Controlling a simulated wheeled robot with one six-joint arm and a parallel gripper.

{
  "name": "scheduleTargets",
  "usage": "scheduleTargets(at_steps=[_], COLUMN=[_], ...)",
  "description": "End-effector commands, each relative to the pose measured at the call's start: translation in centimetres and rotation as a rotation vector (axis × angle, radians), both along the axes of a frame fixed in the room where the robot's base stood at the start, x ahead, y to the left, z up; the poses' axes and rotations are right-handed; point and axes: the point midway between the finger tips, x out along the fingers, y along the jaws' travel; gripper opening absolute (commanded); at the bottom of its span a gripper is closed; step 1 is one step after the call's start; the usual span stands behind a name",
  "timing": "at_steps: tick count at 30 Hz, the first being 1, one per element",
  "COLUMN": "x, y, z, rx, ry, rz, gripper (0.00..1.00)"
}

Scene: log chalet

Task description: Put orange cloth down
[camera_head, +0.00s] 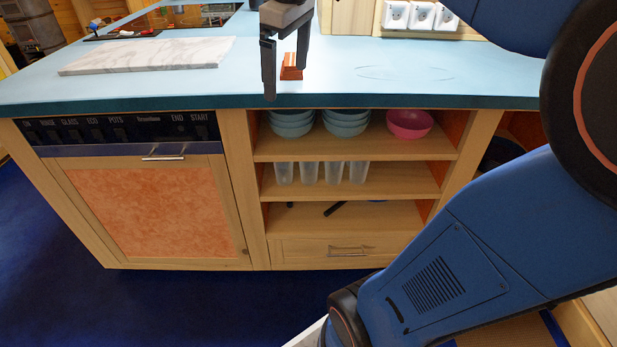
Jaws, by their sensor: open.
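A small orange-brown, folded-looking piece, which looks like the orange cloth (290,72), is on the blue counter (340,83) near its front edge. My gripper (285,78) points down from the top of the view and is open. The cloth shows between its two dark fingers, the longer left finger standing nearer the camera.
A marble board (150,56) lies on the counter to the left. Wall sockets (420,16) are at the back right. Below are open shelves with teal bowls (292,122), a pink bowl (409,123) and several clear glasses (333,172). The counter right of the cloth is clear.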

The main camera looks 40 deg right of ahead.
Motion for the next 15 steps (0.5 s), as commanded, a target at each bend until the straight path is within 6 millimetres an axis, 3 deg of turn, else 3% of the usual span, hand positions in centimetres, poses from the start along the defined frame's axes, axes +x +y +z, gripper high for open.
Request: scheduleTargets(at_steps=[1,8,15], x=[-1.6,-7.2,-13.2], y=[0.8,3.2,5.2], z=[-1.3,-7.4,-15.2], rx=[0.007,0.053,0.126], ry=[-0.017,-0.095,-0.178], rz=[-0.03,-0.194,-0.371], gripper=[1.0,1.0,1.0])
